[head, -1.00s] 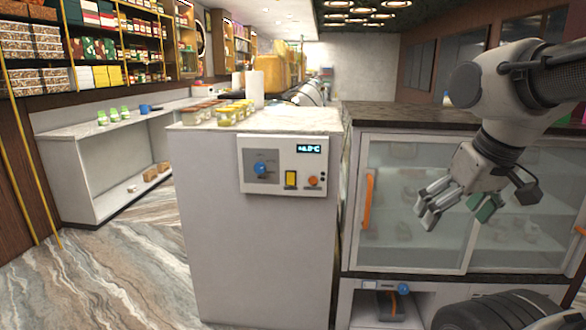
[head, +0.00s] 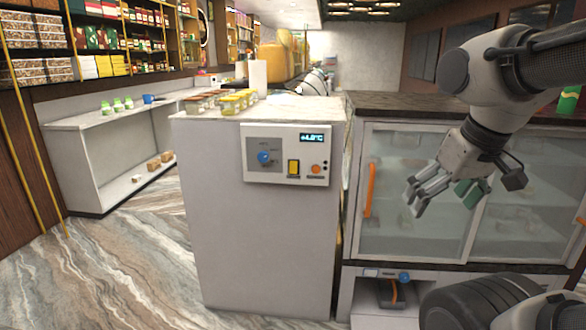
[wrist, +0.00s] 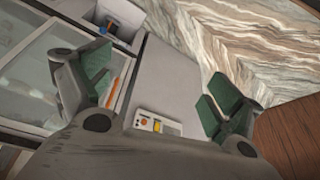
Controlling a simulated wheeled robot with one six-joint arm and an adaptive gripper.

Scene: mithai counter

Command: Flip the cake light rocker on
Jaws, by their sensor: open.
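A white control panel (head: 262,176) is fixed to the front of the counter block in the head view. On it sit a yellow rocker (head: 293,167), a blue knob (head: 264,157), a small orange round button (head: 316,168) and a lit display (head: 312,138). The labels are too small to read. My gripper (head: 440,197) is open and empty, right of the panel and in front of the glass case. In the wrist view, the panel (wrist: 148,122) and its yellow rocker (wrist: 157,128) show between my open green-padded fingers (wrist: 157,92), at a distance.
The glass case (head: 415,190) with an orange handle (head: 369,190) stands right of the counter block. Jars and boxes (head: 225,100) stand on the counter top (head: 300,110). Marbled floor (head: 110,265) is clear at the left.

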